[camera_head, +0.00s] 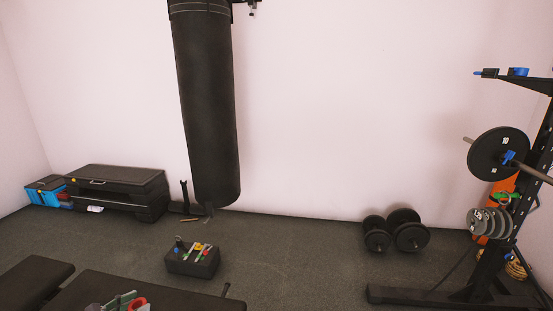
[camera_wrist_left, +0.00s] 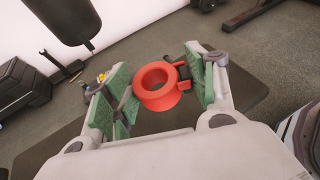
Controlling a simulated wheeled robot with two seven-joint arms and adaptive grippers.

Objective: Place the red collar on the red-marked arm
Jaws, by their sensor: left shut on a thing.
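My left gripper (camera_head: 122,302) shows at the bottom edge of the head view, with green finger pads. In the left wrist view the gripper (camera_wrist_left: 163,82) is shut on the red collar (camera_wrist_left: 163,101), a ring with a black clamp on its right side. The collar sits between the two pads with its opening showing. The red collar also shows in the head view (camera_head: 138,303), partly cut off. A black rack (camera_head: 495,262) stands at the far right, with several arms and plates. I cannot make out a red mark on any arm. My right gripper is not in view.
A black box (camera_head: 193,264) with small coloured items stands on the floor. A dark bench (camera_head: 160,294) lies in front. A punching bag (camera_head: 206,110) hangs behind. Dumbbells (camera_head: 410,235) lie left of the rack. The floor between box and dumbbells is clear.

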